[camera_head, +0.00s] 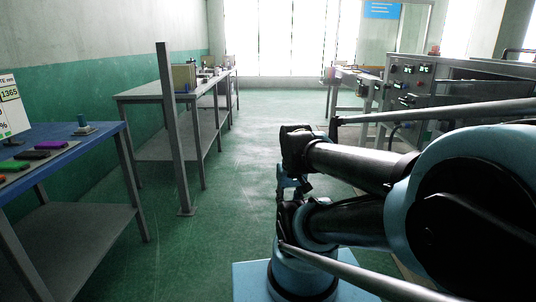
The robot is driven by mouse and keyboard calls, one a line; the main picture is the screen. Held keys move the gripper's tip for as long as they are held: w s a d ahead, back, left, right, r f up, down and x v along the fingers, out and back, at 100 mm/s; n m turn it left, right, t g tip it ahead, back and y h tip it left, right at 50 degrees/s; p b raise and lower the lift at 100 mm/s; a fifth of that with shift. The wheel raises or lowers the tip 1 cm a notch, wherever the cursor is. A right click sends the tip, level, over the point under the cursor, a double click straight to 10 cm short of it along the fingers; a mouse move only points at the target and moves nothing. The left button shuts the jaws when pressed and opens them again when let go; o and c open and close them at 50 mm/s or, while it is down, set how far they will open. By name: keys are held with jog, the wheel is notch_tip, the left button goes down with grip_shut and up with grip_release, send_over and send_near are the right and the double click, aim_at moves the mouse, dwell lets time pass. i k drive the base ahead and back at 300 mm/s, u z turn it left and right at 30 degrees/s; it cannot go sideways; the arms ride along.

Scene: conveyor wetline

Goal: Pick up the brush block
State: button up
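On the blue-topped table at the left, a row of small flat blocks lies on a grey strip (62,154). They include a purple block (51,145), a dark block (33,154), a green block (14,165) and a partly cut-off red one at the left edge. Behind them stands a pale block with a teal upright part (82,125). At this size I cannot tell which of these is the brush block. My arm is folded at the right and centre, well apart from this table. I cannot make out my gripper's fingers in this view.
A grey post (173,130) stands in front of a long grey workbench (150,95) bearing a box (184,78). A sign (10,106) stands on the blue table (107,131). A control panel (411,80) is at the right. The green floor (234,180) down the middle is clear.

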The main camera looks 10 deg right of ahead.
aim_at(434, 52)
jog(key=z, duration=0.05)
jog(key=i, duration=1.05)
jog(key=z, duration=0.5)
jog(key=i, duration=1)
jog(key=z, duration=1.2)
jog(key=i, duration=0.75)
jog(key=z, duration=0.35)
